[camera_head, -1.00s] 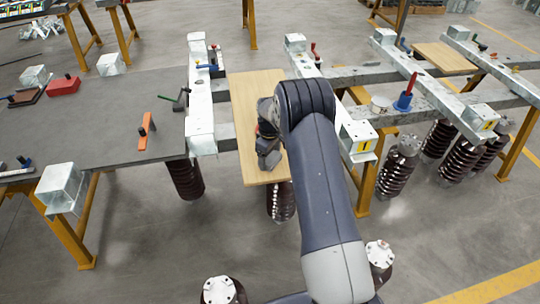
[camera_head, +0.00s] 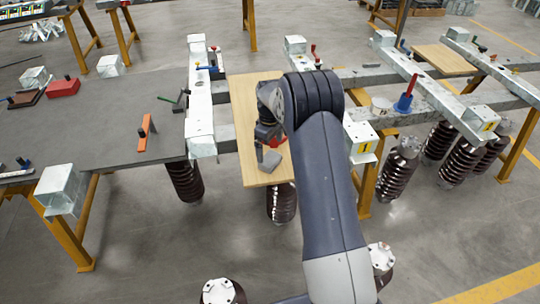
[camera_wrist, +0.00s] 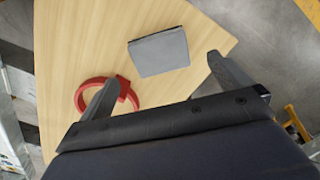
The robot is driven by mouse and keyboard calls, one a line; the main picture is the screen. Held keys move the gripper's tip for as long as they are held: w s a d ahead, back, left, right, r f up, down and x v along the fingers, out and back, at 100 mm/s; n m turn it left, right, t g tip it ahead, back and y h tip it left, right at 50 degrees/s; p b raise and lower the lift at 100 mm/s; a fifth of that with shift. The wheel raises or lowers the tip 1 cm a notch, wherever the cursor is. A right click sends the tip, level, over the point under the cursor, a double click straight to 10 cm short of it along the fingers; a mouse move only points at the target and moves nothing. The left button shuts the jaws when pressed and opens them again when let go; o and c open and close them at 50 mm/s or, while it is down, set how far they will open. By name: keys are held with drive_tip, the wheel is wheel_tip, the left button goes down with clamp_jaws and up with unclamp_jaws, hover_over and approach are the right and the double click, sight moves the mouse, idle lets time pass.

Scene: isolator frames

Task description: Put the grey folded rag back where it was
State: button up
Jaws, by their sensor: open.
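The grey folded rag (camera_head: 268,158) lies flat on the light wooden board (camera_head: 250,105), near the board's front end. In the wrist view the rag (camera_wrist: 159,53) is a grey square beyond my fingertips, roughly between their lines. My gripper (camera_wrist: 165,76) is open, with bare wood and the rag showing between its fingers and nothing held. In the head view my gripper (camera_head: 265,134) hangs just behind the rag and is partly hidden by my own wrist.
A red ring-shaped object (camera_wrist: 105,92) lies on the board by my left finger, partly hidden by it. Galvanized beams flank the board. A grey tabletop (camera_head: 100,110) with an orange bracket (camera_head: 147,132) is at the left. The board's front edge is close to the rag.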

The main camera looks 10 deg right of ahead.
sight(270, 158)
wheel_tip(270, 158, up, 6)
